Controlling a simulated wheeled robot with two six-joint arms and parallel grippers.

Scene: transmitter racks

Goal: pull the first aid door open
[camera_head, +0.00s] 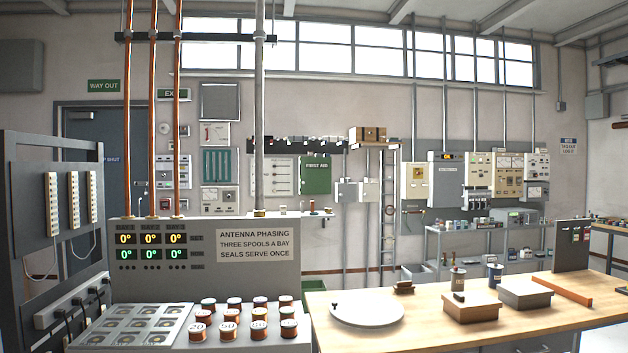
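The first aid door (316,176) is a green panel with white "FIRST AID" lettering on the far wall, right of the middle pole. It looks shut, and its handle is too small to make out. It is well beyond the console and the wooden table. Neither of my grippers shows in the head view.
An antenna phasing console (207,262) with several copper spools (258,313) fills the front left. A wooden table (420,332) with boxes and a round plate (367,308) stands front right. Copper pipes and a grey pole (260,120) rise from the console. Shelving (480,250) stands at the back right.

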